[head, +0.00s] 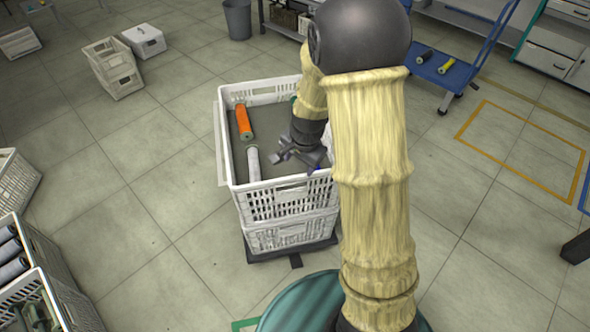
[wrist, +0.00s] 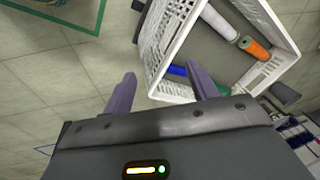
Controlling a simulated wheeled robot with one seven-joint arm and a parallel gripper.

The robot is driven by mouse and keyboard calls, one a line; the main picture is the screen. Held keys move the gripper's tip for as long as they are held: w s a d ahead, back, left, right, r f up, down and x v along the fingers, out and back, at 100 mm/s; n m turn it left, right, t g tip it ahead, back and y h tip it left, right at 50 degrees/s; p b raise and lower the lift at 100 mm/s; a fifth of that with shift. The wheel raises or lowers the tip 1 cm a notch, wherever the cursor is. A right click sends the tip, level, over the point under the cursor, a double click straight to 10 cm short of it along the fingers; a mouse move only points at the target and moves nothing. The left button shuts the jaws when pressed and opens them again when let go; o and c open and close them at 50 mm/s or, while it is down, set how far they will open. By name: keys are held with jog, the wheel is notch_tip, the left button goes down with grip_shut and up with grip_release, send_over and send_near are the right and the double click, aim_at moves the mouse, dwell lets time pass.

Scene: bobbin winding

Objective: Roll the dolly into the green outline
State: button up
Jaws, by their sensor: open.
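The dolly (head: 268,252) is a low black base on the floor, mostly hidden under two stacked white crates. The upper crate (head: 290,198) holds an orange bobbin (head: 243,122) and a white bobbin (head: 253,163). My gripper (head: 313,160) is open and empty at the crate's right side. In the wrist view, my gripper (wrist: 160,84) has its left finger over floor and its right finger over the upper crate (wrist: 172,40); whether it touches the crate cannot be told. The green outline (head: 243,324) is mostly cut off at the bottom; it also shows in the wrist view (wrist: 101,20).
Crates stand at the left, including one with grey bobbins (head: 10,262). A yellow floor outline (head: 520,107) and a blue cart (head: 452,72) are at the right. A grey bin (head: 238,20) stands behind. The floor left of the stack is clear.

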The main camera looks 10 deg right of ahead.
aim_at(292, 177)
jog(key=w+f+m+b, duration=0.1)
jog(key=w+f+m, duration=0.7)
jog(key=f, duration=0.5)
jog(key=shift+w+d+f+b, duration=0.2)
jog(key=shift+w+f+b, duration=0.15)
jog(key=shift+w, duration=0.4)
jog(key=shift+b+x, duration=1.95)
jog(key=shift+x, duration=0.55)
jog(key=shift+b+x, duration=0.9)
jog(key=shift+x, duration=0.95)
jog(key=shift+d, duration=0.15)
grip_shut()
